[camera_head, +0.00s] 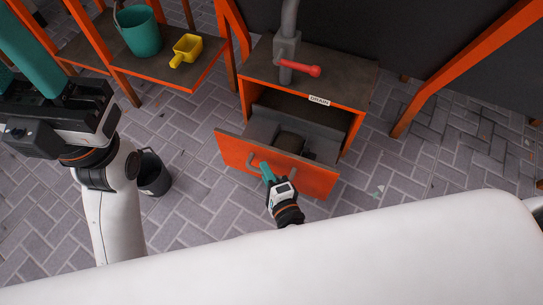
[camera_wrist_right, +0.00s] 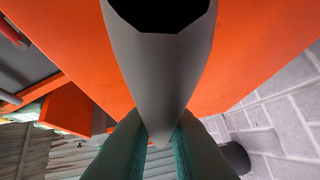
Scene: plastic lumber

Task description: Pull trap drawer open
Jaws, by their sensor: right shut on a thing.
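The trap drawer (camera_head: 312,180) has an orange front and stands pulled out of an orange cabinet (camera_head: 359,117) with a dark top. Its grey inside shows, with a dark block-like part in it. My right gripper (camera_head: 266,172) is at the drawer front, shut on the grey handle (camera_head: 291,172). In the right wrist view the handle (camera_wrist_right: 160,75) runs between the two dark teal fingers (camera_wrist_right: 160,145), against the orange front. My left gripper (camera_head: 32,50) is large at the upper left, away from the drawer; its fingertips are cut off by the picture edge.
A grey post with a red lever (camera_head: 300,68) stands on the cabinet top. An orange-edged shelf (camera_head: 150,82) at the upper left holds a teal bucket (camera_head: 138,32) and a yellow scoop (camera_head: 186,50). A dark bucket (camera_head: 153,176) stands on the grey paved floor. Floor right of the drawer is clear.

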